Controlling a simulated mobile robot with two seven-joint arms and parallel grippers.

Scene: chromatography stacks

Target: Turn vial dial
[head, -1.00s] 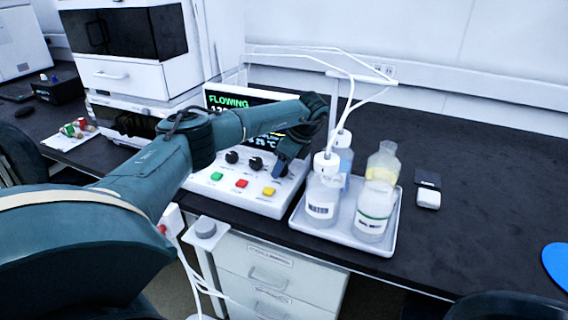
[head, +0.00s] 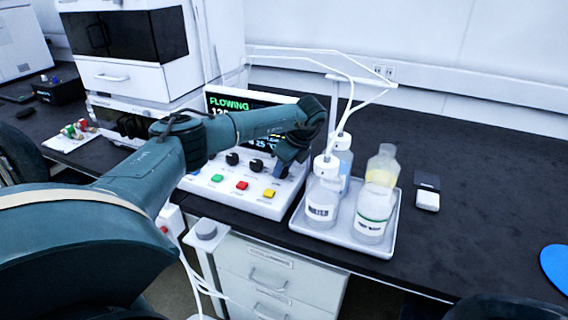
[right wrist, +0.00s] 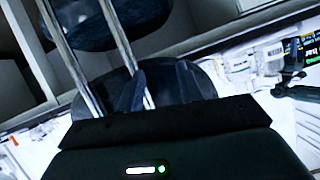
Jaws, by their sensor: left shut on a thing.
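The white control panel (head: 225,196) carries black dials and green, red and yellow buttons, with a screen reading FLOWING (head: 230,103) behind them. Two black dials show plainly, a left dial (head: 232,159) and a middle dial (head: 256,165). My left gripper (head: 281,169) points down at the panel's right end, to the right of the middle dial. It is shut on a small dark thing, apparently the right-hand dial, which its fingers mostly hide. Dial labels are too small to read. My right gripper (right wrist: 138,92) shows in the right wrist view, away from the panel; its finger gap is unclear.
A white tray (head: 340,238) with several bottles stands close to the right of the panel, with tubes rising from the bottles. A white instrument stack (head: 130,80) stands at the left. The dark bench (head: 480,190) is mostly clear at the right.

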